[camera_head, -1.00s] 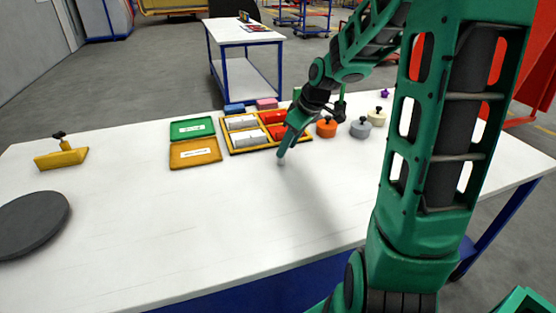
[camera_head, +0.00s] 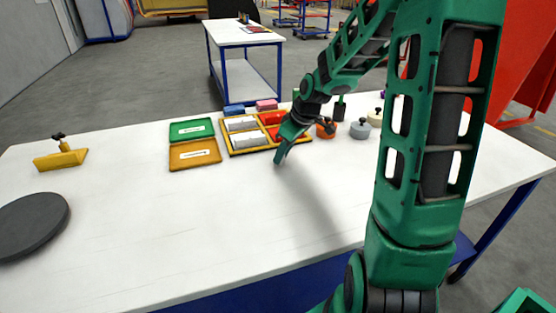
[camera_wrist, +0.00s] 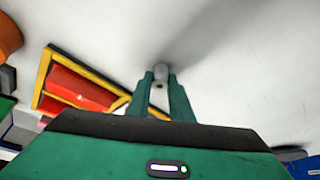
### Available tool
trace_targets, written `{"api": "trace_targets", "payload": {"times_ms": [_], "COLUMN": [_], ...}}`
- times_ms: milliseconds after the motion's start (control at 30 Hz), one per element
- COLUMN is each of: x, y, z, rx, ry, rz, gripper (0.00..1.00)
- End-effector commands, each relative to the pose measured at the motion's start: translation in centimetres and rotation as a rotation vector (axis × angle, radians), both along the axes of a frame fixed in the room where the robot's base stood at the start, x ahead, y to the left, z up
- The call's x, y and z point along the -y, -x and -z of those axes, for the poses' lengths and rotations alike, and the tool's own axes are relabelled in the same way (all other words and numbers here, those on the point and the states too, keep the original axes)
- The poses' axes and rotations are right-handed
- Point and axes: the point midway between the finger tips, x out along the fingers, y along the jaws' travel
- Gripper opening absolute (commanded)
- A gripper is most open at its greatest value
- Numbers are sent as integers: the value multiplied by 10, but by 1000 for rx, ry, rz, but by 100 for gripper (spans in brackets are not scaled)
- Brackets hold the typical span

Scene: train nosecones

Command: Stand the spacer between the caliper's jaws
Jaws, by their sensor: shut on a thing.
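My gripper (camera_head: 279,160) is low over the white table, in front of the yellow-framed tray. In the wrist view its two green fingers (camera_wrist: 160,78) are shut on a small grey cylinder, which I take for the spacer (camera_wrist: 161,69). Its end shows between the fingertips; the fingers hide the rest. In the head view I cannot make the spacer out, nor tell whether it touches the table. A yellow tool with a black knob (camera_head: 61,155) stands at the table's far left. It may be the caliper, but its jaws cannot be made out.
The yellow-framed tray (camera_head: 230,152) holds white and red blocks, just behind my gripper. Green (camera_head: 191,128) and orange (camera_head: 195,154) panels lie left of it. Orange, grey (camera_head: 360,130) and cream knobbed pieces stand right. A dark disc (camera_head: 32,224) lies front left. The table's middle is clear.

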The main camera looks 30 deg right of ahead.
Motion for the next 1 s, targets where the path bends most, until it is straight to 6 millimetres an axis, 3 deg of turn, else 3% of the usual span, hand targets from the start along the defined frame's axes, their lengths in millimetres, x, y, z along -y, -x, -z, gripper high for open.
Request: {"api": "trace_targets", "payload": {"times_ms": [267, 467, 800, 1000], "x": [0, 1, -67, -95], "y": [-1, -1, 24, 34], "z": [-8, -38, -83, -101], "rx": [2, 6, 3, 2], "ry": [0, 3, 2, 1], "rz": [-1, 0, -4, -2], "gripper": [0, 0, 0, 0]}}
